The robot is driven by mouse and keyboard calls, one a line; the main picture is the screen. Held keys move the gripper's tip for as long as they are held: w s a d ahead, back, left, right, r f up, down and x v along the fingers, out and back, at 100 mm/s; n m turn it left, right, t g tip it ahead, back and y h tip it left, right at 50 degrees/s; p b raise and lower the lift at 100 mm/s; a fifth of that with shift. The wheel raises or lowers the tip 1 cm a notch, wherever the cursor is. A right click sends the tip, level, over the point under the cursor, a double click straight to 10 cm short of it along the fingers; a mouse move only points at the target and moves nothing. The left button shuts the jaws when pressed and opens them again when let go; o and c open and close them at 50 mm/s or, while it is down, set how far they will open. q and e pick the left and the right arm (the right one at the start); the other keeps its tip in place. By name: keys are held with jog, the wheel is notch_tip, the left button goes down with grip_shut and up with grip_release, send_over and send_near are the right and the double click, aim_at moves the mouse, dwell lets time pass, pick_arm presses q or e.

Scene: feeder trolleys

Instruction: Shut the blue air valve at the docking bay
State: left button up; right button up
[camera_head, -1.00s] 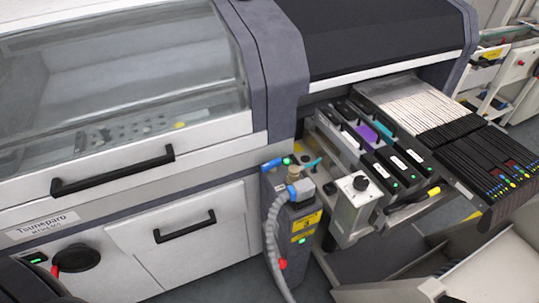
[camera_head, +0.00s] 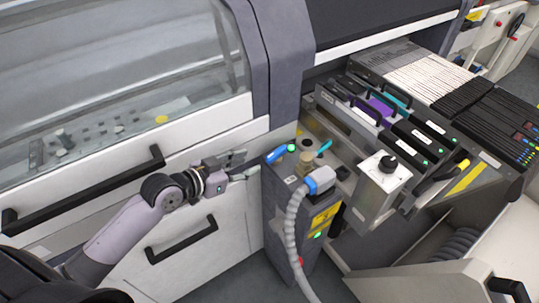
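The blue air valve (camera_head: 273,155) is a small blue lever on top of the dark docking post (camera_head: 283,212), beside a green light (camera_head: 291,148). My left gripper (camera_head: 244,165) reaches in from the left, just left of the valve and in front of the machine's white panel. Its two fingers are apart with nothing between them, and it appears not to touch the valve. My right gripper is out of view.
A grey corrugated hose with a blue and white connector (camera_head: 320,180) rises beside the valve. A brass fitting (camera_head: 305,160) and teal lever (camera_head: 324,147) stand close by. A black-knobbed box (camera_head: 382,183) and feeders lie right. Black door handles (camera_head: 182,238) stick out left.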

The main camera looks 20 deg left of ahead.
aim_at(269, 156)
pick_arm(q)
jog(key=x, duration=1)
jog(key=shift+f, duration=0.15)
grip_shut()
